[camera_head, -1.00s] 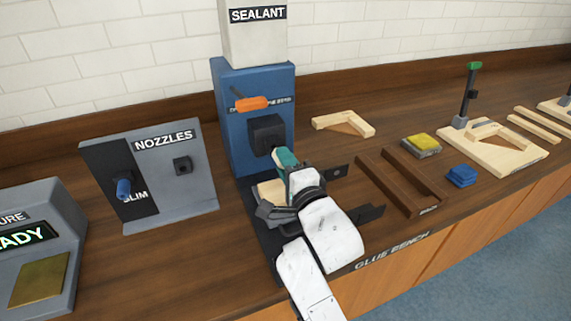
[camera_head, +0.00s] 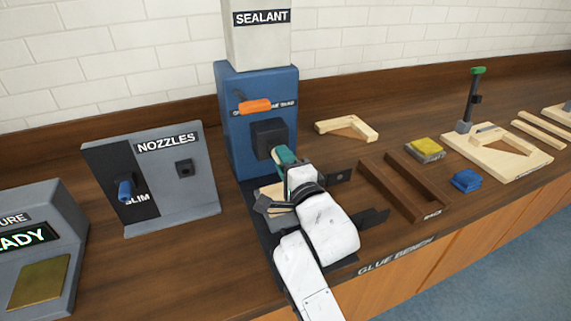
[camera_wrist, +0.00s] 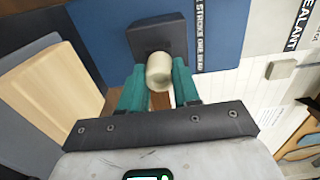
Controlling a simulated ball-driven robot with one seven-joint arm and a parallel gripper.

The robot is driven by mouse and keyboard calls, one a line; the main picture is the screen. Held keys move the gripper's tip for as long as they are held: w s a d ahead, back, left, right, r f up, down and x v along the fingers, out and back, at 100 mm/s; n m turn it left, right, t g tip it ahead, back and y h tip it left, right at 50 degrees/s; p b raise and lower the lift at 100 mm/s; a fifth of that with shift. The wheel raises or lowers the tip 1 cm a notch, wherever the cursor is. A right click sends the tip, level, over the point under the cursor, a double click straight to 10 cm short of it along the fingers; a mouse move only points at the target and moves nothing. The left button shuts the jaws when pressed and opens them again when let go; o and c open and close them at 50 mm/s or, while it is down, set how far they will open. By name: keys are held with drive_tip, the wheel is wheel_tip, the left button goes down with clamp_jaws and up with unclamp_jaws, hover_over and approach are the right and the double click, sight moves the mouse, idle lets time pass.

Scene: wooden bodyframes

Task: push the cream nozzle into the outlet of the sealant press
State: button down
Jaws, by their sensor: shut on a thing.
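The sealant press (camera_head: 262,135) is a blue housing with a cream tank marked SEALANT on top and an orange lever. Its outlet is a dark square block (camera_head: 270,136) on the front, also seen in the wrist view (camera_wrist: 157,36). The cream nozzle (camera_wrist: 159,70) is between the green fingers of my gripper (camera_wrist: 159,90), its round end in line with the dark block. In the head view my gripper (camera_head: 286,157) is right in front of the block and hides most of the nozzle. I cannot tell whether the nozzle has entered the outlet.
A NOZZLES rack (camera_head: 180,180) with a blue SLIM nozzle (camera_head: 125,190) stands at left. A pale wooden piece (camera_wrist: 50,90) lies below the outlet. Brown rails (camera_head: 405,185), a yellow-topped block (camera_head: 425,147) and blue pads (camera_head: 466,180) lie to the right.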

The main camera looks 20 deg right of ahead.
drive_tip(key=shift+w, duration=0.2)
drive_tip(key=c, duration=0.7)
unclamp_jaws()
drive_tip(key=shift+c, duration=0.2)
drive_tip(key=shift+s, duration=0.1)
drive_tip(key=s+b, duration=0.2)
drive_tip(key=s, duration=0.8)
drive_tip(key=shift+s, duration=0.3)
